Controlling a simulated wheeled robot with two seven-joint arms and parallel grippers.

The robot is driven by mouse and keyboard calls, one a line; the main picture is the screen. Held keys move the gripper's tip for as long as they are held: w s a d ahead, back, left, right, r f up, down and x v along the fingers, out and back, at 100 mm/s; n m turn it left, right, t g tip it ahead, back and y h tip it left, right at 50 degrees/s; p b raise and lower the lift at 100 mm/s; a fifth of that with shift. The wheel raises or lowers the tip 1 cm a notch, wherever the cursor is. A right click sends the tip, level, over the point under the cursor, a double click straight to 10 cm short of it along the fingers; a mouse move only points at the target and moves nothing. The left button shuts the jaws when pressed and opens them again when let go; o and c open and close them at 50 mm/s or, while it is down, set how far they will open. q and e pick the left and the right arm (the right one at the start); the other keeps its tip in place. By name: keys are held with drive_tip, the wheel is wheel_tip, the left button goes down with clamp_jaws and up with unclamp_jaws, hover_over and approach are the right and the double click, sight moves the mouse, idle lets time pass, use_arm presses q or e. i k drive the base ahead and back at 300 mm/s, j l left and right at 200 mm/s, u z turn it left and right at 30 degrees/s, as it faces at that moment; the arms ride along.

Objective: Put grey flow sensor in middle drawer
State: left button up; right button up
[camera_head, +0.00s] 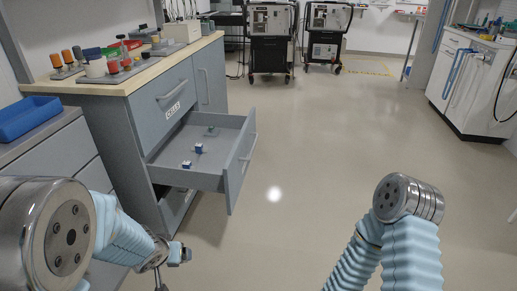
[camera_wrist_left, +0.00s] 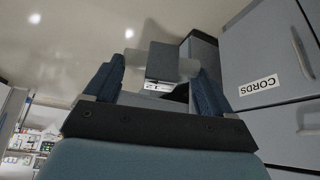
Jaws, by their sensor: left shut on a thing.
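My left gripper (camera_head: 178,254) is low in front of the grey cabinet, below and in front of the open drawer. In the left wrist view my left gripper (camera_wrist_left: 157,85) is shut on the grey flow sensor (camera_wrist_left: 162,60), a grey block with pale round ends and a small white label. The sensor cannot be made out clearly in the head view. A drawer (camera_head: 240,165) under the front marked CELLS is pulled out, with a few small blue-and-white and teal items inside. My right gripper is out of view; only part of that arm shows.
A lower drawer (camera_head: 178,210) seems partly open beneath it. The wooden counter (camera_head: 130,82) holds jars and bottles; a blue tray (camera_head: 27,118) sits left. The floor to the right is clear.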

sight(211, 144)
drive_tip(key=i+l+z, duration=0.45)
drive_tip(key=i+z, duration=0.25)
drive_tip(key=i, duration=0.15)
drive_tip(key=i+z, duration=0.35)
drive_tip(key=i, duration=1.15)
drive_tip(key=i+l, duration=0.15)
drive_tip(key=i, duration=1.05)
drive_tip(key=i+u, duration=0.1)
drive_tip(key=u, duration=0.7)
drive_tip(key=i+u, duration=0.15)
drive_tip(key=u, duration=0.3)
drive_tip(key=l+u, duration=0.15)
drive_tip(key=u, duration=0.25)
drive_tip(key=i+l+u, duration=0.1)
drive_tip(key=u, duration=0.3)
